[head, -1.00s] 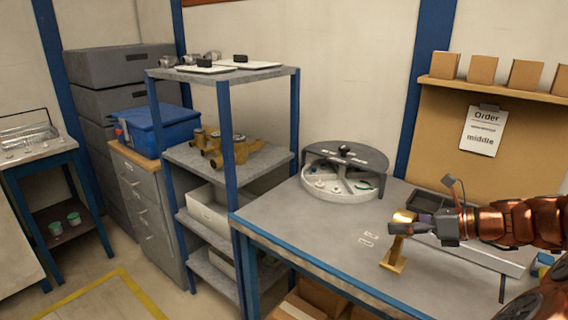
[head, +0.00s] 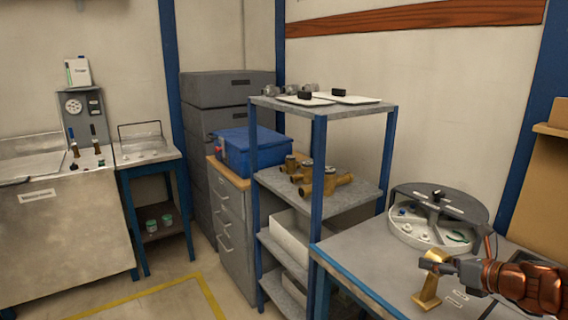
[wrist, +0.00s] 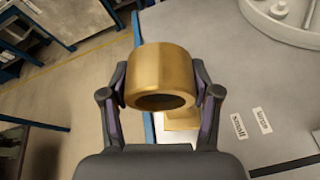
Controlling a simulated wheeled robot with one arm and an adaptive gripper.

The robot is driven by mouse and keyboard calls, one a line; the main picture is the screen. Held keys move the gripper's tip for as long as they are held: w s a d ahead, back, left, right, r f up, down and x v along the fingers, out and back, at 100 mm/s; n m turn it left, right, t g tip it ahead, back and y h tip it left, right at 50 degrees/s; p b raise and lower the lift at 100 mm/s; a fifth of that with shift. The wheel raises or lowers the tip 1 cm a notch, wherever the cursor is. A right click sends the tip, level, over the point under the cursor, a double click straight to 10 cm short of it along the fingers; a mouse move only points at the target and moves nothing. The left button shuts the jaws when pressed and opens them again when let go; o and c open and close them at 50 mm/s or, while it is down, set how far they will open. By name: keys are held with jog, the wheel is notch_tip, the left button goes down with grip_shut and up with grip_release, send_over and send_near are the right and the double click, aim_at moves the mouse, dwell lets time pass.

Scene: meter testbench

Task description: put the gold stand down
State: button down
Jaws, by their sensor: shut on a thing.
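The gold stand has a ring-shaped top, a post and a flat foot. In the head view the gold stand (head: 427,290) is upright over the grey workbench (head: 372,262), near its left edge and left of two small white labels. My gripper (head: 438,264) is shut on its ring top from the right. In the wrist view the ring (wrist: 162,72) sits between both fingers (wrist: 162,95), and part of the foot shows below it. I cannot tell whether the foot touches the bench.
A round divided tray (head: 436,240) stands behind on the bench. A shelf rack (head: 319,170) with brass fittings (head: 318,180) is left of the bench. White labels (wrist: 250,122) lie flat beside the stand. The bench between the stand and tray is clear.

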jog(key=w+a+r+m+h+p, duration=0.1)
jog(key=w+a+m+h, duration=0.2)
jog(key=a, duration=0.4)
jog(key=w+a+r+m+h+p, duration=0.1)
jog(key=w+a+r+m+h, duration=0.1)
jog(key=a, duration=0.4)
jog(key=w+a+r+m+t+h+p, duration=0.1)
jog(key=w+a+m+h, duration=0.3)
jog(key=a, duration=0.3)
jog(key=shift+w+a+r+h, duration=0.3)
jog(key=shift+w+r+h, duration=0.1)
jog(key=shift+w+h, duration=0.4)
jog(key=shift+w, duration=0.1)
